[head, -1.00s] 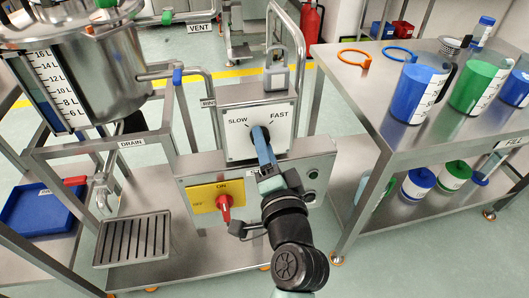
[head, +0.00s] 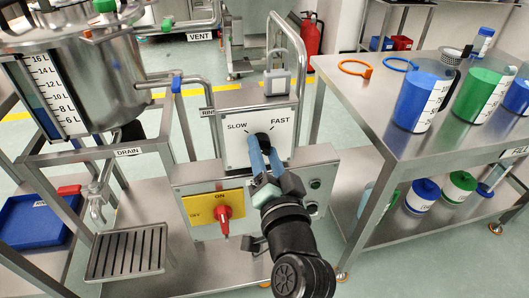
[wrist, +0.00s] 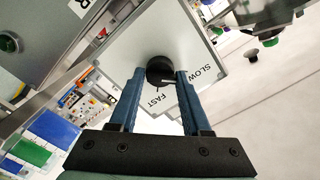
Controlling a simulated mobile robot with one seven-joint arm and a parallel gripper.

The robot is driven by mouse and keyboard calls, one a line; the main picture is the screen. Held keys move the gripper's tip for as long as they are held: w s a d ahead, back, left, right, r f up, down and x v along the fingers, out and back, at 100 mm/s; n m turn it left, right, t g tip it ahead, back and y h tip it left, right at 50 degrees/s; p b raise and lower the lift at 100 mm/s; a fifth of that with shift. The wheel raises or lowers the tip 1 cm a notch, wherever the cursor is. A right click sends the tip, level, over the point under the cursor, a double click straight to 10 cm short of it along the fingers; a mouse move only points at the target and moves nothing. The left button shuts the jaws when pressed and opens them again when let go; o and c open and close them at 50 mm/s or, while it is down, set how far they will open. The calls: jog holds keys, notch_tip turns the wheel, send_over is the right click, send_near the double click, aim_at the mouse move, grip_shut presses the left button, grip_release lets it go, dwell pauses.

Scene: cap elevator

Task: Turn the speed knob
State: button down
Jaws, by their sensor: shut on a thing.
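The speed knob (head: 264,139) is black and round, on a white panel (head: 236,150) marked SLOW at left and FAST at right. My gripper (head: 263,152) reaches up to it from below, with its two blue fingers one on each side of the knob. In the wrist view, the knob (wrist: 160,68) sits between the fingertips of my gripper (wrist: 160,75), which is shut on it. A pale mark on the knob shows there on the side toward the word SLOW. The fingers hide part of the knob in the head view.
Below the panel, a red switch (head: 223,213) sits on a yellow plate (head: 200,207). A padlock-shaped grey part (head: 277,82) stands above the panel. A steel tank (head: 110,75) is at left. A steel table (head: 360,100) with blue and green jugs is at right.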

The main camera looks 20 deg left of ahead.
jog(key=shift+c, duration=1.8)
grip_release()
jog(key=v, duration=1.3)
